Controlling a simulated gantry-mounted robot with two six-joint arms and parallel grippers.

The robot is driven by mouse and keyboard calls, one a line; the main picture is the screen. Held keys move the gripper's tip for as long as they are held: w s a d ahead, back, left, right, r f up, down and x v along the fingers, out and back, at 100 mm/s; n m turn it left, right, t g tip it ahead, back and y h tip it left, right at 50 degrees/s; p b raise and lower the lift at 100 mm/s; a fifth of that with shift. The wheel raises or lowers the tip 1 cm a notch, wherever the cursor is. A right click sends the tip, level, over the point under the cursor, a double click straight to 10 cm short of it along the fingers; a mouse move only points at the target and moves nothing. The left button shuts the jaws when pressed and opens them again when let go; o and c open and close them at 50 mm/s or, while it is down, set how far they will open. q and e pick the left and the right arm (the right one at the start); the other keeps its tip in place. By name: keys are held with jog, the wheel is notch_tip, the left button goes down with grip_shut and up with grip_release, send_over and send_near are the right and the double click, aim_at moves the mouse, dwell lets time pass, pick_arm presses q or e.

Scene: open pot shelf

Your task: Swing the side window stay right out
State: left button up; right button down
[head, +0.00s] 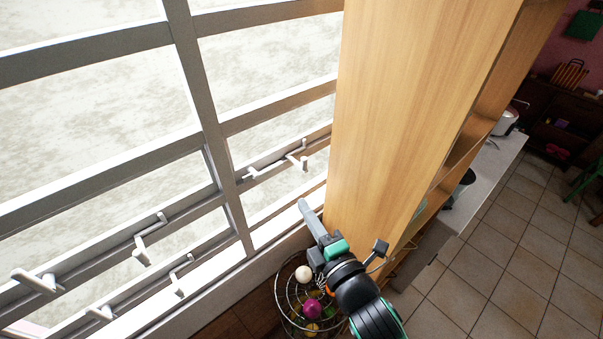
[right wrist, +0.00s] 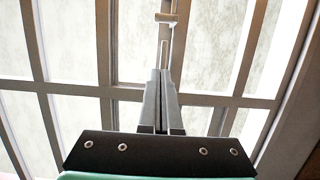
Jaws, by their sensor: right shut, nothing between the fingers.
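The grey window frame (head: 205,105) fills the left of the head view and carries several pale metal stays. One stay (head: 297,160) sits on the right pane beside the wooden shelf's side. Others, such as this stay (head: 143,247), sit lower left; I cannot tell which is the side window stay. My right gripper (head: 304,206) is shut and empty, pointing at the window below the right pane's stay. In the right wrist view its fingers (right wrist: 160,78) are together, and a stay (right wrist: 164,42) shows just beyond their tips; contact cannot be judged. My left gripper is not in view.
A tall wooden shelf (head: 410,90) stands close to the right of my right gripper. A wire basket (head: 283,300) with a pink ball (head: 312,308) and other round things is below my arm. Tiled floor (head: 500,265) is open at the right.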

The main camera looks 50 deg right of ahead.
jog(key=w+d+p, duration=0.2)
jog(key=w+d, duration=0.5)
jog(key=w, duration=0.1)
jog(key=shift+w, duration=0.15)
dwell(0.3)
